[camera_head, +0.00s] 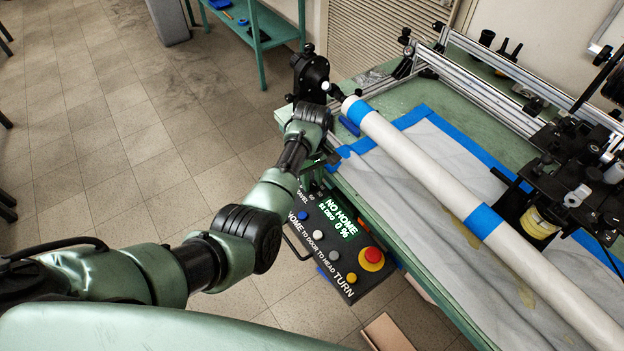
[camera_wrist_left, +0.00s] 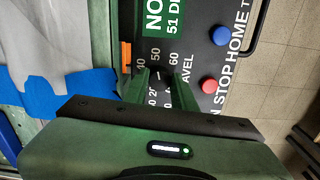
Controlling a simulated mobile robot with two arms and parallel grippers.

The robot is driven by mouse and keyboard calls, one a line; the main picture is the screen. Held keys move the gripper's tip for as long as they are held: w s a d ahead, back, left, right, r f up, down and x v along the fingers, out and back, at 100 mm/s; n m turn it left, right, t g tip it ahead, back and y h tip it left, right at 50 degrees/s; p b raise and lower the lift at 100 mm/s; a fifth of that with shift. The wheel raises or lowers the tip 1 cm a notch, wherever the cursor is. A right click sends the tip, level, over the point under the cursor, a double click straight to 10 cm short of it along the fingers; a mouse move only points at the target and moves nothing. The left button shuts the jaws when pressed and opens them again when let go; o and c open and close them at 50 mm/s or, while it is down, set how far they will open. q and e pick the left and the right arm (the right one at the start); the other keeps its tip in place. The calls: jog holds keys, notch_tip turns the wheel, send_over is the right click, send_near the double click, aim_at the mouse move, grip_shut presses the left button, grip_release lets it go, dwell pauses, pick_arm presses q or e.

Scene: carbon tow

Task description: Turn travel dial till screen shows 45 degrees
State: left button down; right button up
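The control panel (camera_head: 326,240) hangs at the table's front edge in the head view. Its green-lit screen (camera_head: 338,216) reads "NO HOME", 51 degrees and 0 %. The screen also shows in part in the left wrist view (camera_wrist_left: 165,15), with "51 D" legible. My left gripper (camera_wrist_left: 162,92) is over the travel dial's scale, its two fingers apart on either side of the dial's place. Scale numbers such as 40, 50 and 60 show around them. The dial itself is mostly hidden by the gripper, so I cannot tell whether the fingers touch it. My right gripper is not in view.
The panel also carries a blue button (camera_wrist_left: 221,36), a red button (camera_wrist_left: 209,86) and a red emergency stop (camera_head: 372,257). A long white roll (camera_head: 430,178) with blue bands lies over the green table (camera_head: 400,98). A black handle runs along the panel's edge.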

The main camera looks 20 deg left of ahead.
pick_arm(q)
jog(key=shift+r+m+p, duration=0.2)
jog(key=shift+m+p, duration=0.75)
jog(key=shift+m, duration=0.05)
jog(key=shift+m+p, duration=0.85)
jog(key=shift+m, duration=0.35)
jog(key=m+p, duration=0.1)
jog(key=m, duration=0.2)
jog(key=shift+f+m, duration=0.1)
jog(key=shift+m, duration=0.3)
jog(key=shift+w+m+p, duration=0.1)
jog(key=shift+m+p, duration=0.3)
jog(key=shift+m, duration=0.4)
jog(key=c, duration=1.1)
grip_release()
jog(key=shift+f, duration=0.1)
jog(key=shift+c, duration=0.2)
